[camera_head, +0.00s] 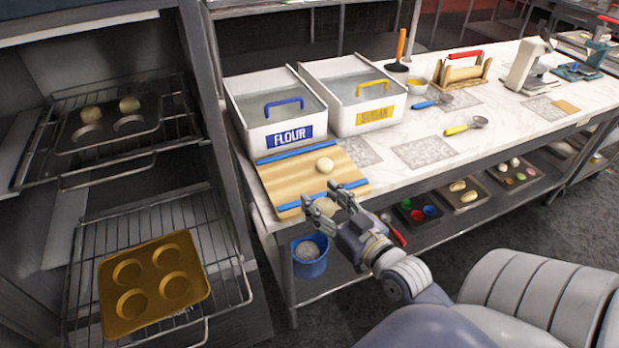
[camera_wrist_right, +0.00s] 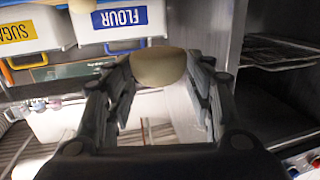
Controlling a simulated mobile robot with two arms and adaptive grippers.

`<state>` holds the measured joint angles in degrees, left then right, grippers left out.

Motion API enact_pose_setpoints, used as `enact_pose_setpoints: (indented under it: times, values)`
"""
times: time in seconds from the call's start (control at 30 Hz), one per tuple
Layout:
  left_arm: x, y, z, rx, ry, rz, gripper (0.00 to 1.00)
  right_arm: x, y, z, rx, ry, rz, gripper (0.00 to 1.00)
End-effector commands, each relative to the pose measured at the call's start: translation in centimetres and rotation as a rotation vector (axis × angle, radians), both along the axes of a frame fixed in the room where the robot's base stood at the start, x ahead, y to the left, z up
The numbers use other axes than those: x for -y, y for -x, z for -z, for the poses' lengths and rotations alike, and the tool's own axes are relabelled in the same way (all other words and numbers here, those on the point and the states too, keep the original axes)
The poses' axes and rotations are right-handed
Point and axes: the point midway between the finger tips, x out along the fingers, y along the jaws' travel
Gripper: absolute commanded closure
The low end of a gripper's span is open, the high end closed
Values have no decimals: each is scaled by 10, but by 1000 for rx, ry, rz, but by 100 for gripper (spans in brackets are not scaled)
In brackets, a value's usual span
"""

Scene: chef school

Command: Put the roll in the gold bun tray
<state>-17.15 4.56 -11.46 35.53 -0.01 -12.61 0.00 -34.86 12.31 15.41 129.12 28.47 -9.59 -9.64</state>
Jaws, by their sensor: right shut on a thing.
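My right gripper (camera_head: 325,204) is shut on a pale round roll (camera_head: 328,208), held near the front edge of the wooden board. In the right wrist view the roll (camera_wrist_right: 158,67) sits between the fingertips. The gold bun tray (camera_head: 152,286) lies on the lower rack at the lower left; its several round cups look empty. It stands well to the left of my right gripper and lower. Another pale roll (camera_head: 325,165) rests on the board (camera_head: 285,177). My left gripper is not in view.
A dark bun tray (camera_head: 108,140) with two rolls sits on the upper rack, above the gold tray. A dark upright rack frame (camera_head: 205,95) stands between racks and counter. White flour (camera_head: 262,130) and sugar (camera_head: 352,122) bins stand behind the board. A blue bucket (camera_head: 311,266) is below.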

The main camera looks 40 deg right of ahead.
Motion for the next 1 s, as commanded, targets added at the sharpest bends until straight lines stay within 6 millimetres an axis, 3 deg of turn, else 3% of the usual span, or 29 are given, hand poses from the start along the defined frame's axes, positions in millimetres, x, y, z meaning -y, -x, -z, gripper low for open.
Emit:
enact_pose_setpoints:
  times: [0.23, 0.33, 0.5, 0.7, 0.83, 1.0]
  values:
    - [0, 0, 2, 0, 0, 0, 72, -2, 8, 0, 1, -1, 0, 74]
    - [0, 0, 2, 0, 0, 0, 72, -12, 11, 2, -4, -3, -5, 74]
    - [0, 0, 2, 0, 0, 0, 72, -65, 32, 9, -21, -6, -30, 74]
    - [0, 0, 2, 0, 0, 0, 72, -126, 56, -5, -12, -7, -43, 74]
    - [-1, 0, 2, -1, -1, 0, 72, -143, 62, -15, -2, -3, -40, 74]
    - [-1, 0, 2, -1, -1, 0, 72, -147, 64, -19, 2, 0, -39, 74]
